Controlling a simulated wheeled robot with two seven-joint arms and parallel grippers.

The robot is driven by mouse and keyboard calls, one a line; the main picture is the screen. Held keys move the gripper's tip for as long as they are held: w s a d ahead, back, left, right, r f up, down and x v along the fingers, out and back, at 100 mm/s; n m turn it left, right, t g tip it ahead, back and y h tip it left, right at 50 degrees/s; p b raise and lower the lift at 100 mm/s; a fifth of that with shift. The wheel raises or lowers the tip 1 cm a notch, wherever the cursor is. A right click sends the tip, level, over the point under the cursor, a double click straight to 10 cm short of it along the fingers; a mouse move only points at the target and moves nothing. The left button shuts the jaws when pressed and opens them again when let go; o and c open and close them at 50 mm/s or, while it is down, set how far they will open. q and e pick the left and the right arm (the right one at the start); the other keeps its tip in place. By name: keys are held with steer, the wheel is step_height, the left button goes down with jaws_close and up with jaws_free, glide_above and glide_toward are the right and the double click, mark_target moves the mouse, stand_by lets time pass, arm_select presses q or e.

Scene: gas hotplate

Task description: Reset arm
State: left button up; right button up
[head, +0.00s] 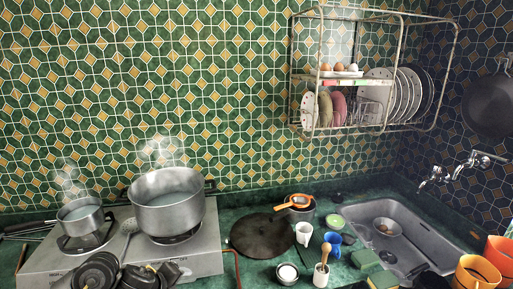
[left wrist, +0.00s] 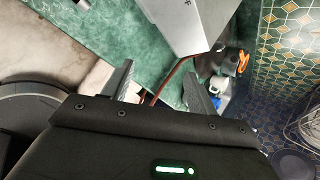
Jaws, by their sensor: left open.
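My left gripper (left wrist: 157,72) shows in the left wrist view with its two grey fingers apart and nothing between them. Behind the fingers are the green countertop (left wrist: 100,38) and a thin red hose. In the head view, black parts of my arm show at the bottom left, in front of the hotplate (head: 205,262); the fingers cannot be made out there. My right gripper is in neither view.
A steaming large pot (head: 167,210) and a small pan (head: 80,220) stand on the hotplate.

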arm_select(q)
steer(key=s+d+f+n, duration=0.4)
steer(key=s+d+n, duration=0.4)
steer(key=s+n, duration=0.2)
steer(key=s+a+f+n+g+y, duration=0.1)
steer(key=s+a+f+n+g, duration=0.2)
steer(key=s+n, duration=0.6)
steer(key=s+a+f+n+g+y, duration=0.1)
steer(key=s+a+f+n, duration=0.3)
steer(key=s, duration=0.9)
step_height(320, 180, down, 28)
steer(key=g+b, duration=0.2)
steer(key=b, duration=0.2)
steer(key=s+a+f+b, duration=0.1)
steer(key=s+f, duration=0.7)
steer(key=f, duration=0.1)
steer(key=s+a+f+b, duration=0.1)
steer(key=s+a+f, duration=0.1)
steer(key=s+f, duration=0.7)
steer(key=shift+a+f+g+b, duration=0.3)
steer(key=shift+f+g+b, duration=0.1)
steer(key=shift+f, duration=0.2)
